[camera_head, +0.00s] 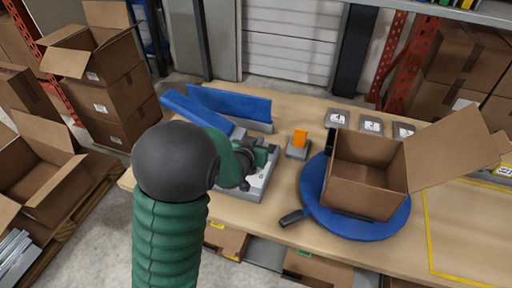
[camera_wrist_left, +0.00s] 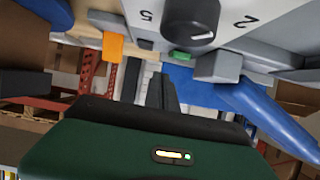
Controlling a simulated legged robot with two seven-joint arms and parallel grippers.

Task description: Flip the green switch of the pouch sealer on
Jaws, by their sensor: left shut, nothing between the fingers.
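The pouch sealer (camera_head: 258,187) is a grey-white machine with blue parts at the left of the table, partly hidden by my left arm in the head view. The wrist view shows its pale panel (camera_wrist_left: 260,45) with a black dial (camera_wrist_left: 191,20) and printed numbers. A small green switch (camera_wrist_left: 182,56) sits beside the dial on the panel's edge. My left gripper (camera_wrist_left: 158,84) is shut and empty, its dark fingertips close to the green switch; I cannot tell whether they touch. In the head view my left gripper (camera_head: 257,160) is over the sealer, and the switch cannot be made out there. My right gripper is not in view.
An orange block (camera_head: 300,138) on a small grey base stands right of the sealer. An open cardboard box (camera_head: 368,177) sits on a blue round turntable (camera_head: 312,190) with a black handle. Several numbered grey plates (camera_head: 371,124) lie at the back. Cardboard boxes stand left of the table.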

